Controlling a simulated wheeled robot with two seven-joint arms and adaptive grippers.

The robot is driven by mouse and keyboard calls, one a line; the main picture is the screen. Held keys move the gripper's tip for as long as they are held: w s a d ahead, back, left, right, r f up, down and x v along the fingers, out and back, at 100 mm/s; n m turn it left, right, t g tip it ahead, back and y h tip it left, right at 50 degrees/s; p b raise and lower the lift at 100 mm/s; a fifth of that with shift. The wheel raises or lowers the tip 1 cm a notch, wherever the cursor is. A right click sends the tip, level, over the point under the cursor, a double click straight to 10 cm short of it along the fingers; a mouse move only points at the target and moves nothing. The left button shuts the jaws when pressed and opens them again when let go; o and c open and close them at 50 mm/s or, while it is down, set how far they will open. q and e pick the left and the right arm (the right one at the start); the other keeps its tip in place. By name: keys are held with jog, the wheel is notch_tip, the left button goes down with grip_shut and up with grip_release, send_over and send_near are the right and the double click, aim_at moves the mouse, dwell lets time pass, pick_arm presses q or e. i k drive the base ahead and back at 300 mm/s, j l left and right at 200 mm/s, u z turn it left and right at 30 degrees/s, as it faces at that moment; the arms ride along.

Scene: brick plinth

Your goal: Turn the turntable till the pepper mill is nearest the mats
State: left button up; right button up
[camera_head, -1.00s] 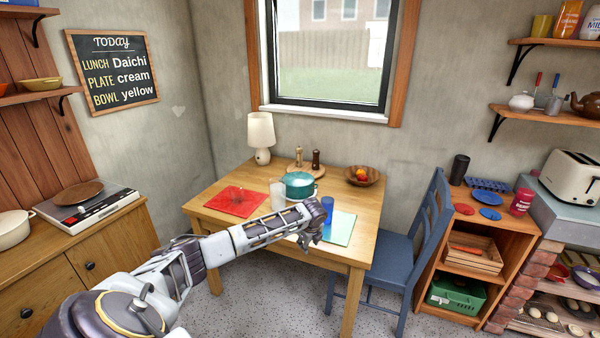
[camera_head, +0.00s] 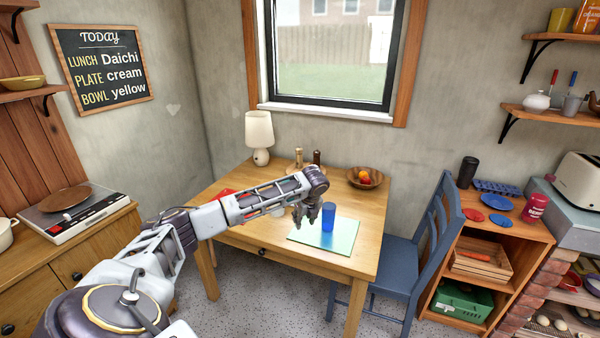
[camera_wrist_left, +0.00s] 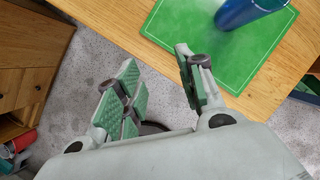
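The pepper mill (camera_head: 316,158) is the dark upright one at the back of the table. A pale wooden mill (camera_head: 298,156) stands to its left. The red mat (camera_head: 221,193) is mostly covered by my arm. My left gripper (camera_head: 306,222) is just left of the cup, open and empty in the left wrist view (camera_wrist_left: 160,88).
A wooden bowl of fruit (camera_head: 365,178) stands at the back right of the table, a white lamp (camera_head: 260,137) at the back left. A blue chair (camera_head: 425,240) is at the right side. The table right of the green mat is clear.

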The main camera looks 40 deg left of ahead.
aim_at(291, 169)
jog(key=i+j, duration=0.65)
jog(key=j, duration=0.15)
jog(key=i+j, duration=0.65)
jog(key=j, duration=0.1)
